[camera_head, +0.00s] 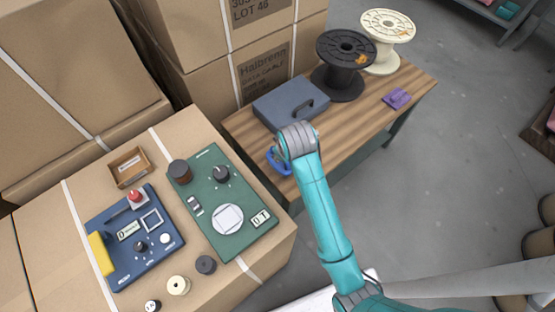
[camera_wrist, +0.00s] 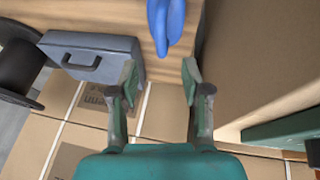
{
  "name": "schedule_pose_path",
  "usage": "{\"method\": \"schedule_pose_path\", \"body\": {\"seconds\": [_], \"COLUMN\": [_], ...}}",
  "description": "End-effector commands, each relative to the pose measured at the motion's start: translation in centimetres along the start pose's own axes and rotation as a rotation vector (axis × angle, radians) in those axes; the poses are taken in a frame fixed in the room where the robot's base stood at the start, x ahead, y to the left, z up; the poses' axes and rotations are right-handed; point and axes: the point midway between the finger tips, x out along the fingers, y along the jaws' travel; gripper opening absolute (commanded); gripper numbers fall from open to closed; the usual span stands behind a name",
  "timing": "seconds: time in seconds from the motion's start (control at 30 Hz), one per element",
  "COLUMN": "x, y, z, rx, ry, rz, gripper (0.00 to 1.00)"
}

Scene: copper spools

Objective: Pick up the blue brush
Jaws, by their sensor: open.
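A blue object (camera_head: 279,161) lies on the wooden table near its left front edge, partly hidden by my wrist in the head view. It also shows at the top of the wrist view as smooth blue rounded lobes (camera_wrist: 167,22), cut off by the picture edge. It is the only likely blue brush, but I see no bristles. My gripper (camera_wrist: 160,82) is open and empty, its two fingers apart, with the blue object beyond the fingertips and between their lines. The head view hides the fingers behind my wrist.
A grey-blue case with a handle (camera_head: 290,103) lies close by. Behind it stand a black spool (camera_head: 342,80) and a cream spool (camera_head: 388,27). A purple item (camera_head: 397,98) lies on the table's right. Left, a carton (camera_head: 270,240) bears two control panels. Stacked cartons rise behind.

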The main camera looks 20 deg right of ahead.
Motion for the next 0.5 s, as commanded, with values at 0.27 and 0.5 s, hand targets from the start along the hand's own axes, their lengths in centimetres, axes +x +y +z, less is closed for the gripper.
{"method": "schedule_pose_path", "body": {"seconds": [0.27, 0.5], "x": [3.9, 5.5], "y": [0.0, 0.0], "z": [0.1, 0.1], "rx": [0.0, 0.0], "ry": [-0.003, -0.002], "rz": [-0.001, -0.001], "gripper": [0.47, 0.47]}}
